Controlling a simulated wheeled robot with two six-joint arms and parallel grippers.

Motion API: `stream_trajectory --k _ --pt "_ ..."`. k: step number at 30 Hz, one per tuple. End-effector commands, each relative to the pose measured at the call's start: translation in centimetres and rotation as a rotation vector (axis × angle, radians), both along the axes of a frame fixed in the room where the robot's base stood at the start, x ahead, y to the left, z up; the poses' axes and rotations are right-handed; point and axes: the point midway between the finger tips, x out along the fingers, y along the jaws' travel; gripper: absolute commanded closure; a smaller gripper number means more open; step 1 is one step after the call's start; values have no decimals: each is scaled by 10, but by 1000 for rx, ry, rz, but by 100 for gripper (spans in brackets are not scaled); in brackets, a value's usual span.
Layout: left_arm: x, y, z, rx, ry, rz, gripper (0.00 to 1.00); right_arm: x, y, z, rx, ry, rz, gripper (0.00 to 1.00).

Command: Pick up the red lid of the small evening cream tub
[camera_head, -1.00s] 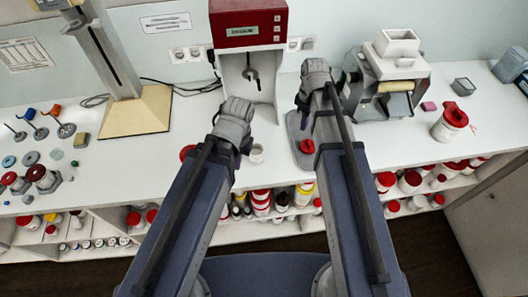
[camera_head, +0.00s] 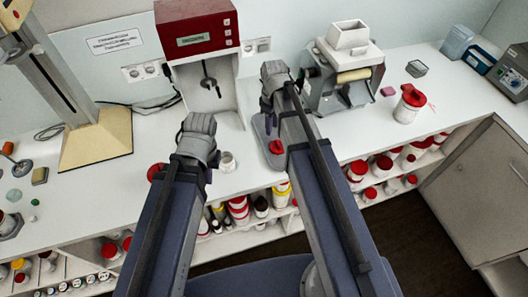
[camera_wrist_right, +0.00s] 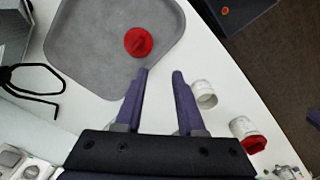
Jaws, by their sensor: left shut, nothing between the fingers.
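A red lid (camera_head: 276,147) lies on a grey tray (camera_head: 262,128) on the white counter, with no tub under it visible. In the right wrist view the red lid (camera_wrist_right: 138,42) rests on the grey tray (camera_wrist_right: 90,60). My right gripper (camera_wrist_right: 162,72) is open and empty, its fingertips just short of the lid; in the head view it shows behind the tray. A small white tub (camera_head: 227,162), its top pale with no red lid showing, stands left of the tray. My left gripper (camera_head: 198,132) is shut and empty, left of and behind that tub. I cannot read the tub's label.
Another red top (camera_head: 157,171) is partly hidden beside my left arm. A red machine (camera_head: 197,32) and a roller mill (camera_head: 345,75) stand behind. Stocked shelves lie below the counter's front edge.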

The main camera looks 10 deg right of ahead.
Motion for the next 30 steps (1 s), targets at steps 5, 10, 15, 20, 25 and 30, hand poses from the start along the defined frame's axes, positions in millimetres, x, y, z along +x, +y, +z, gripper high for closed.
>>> stream_trajectory --k 5,10,15,20,25,30 --pt "0 0 -53 1 0 -6 100 23 -19 -53 0 0 -363 52" --pt "0 0 -72 1 0 -11 100 33 -30 -72 0 0 -597 52" --pt "0 0 -73 1 0 -12 100 35 -33 -73 0 0 -668 52" --pt "0 0 -78 1 0 -11 100 35 -33 -78 0 0 -668 52" --pt "0 0 -94 1 0 -11 100 35 -33 -94 0 0 -666 52" --pt "0 0 -100 1 -1 -10 100 35 -34 -100 0 0 -665 52"
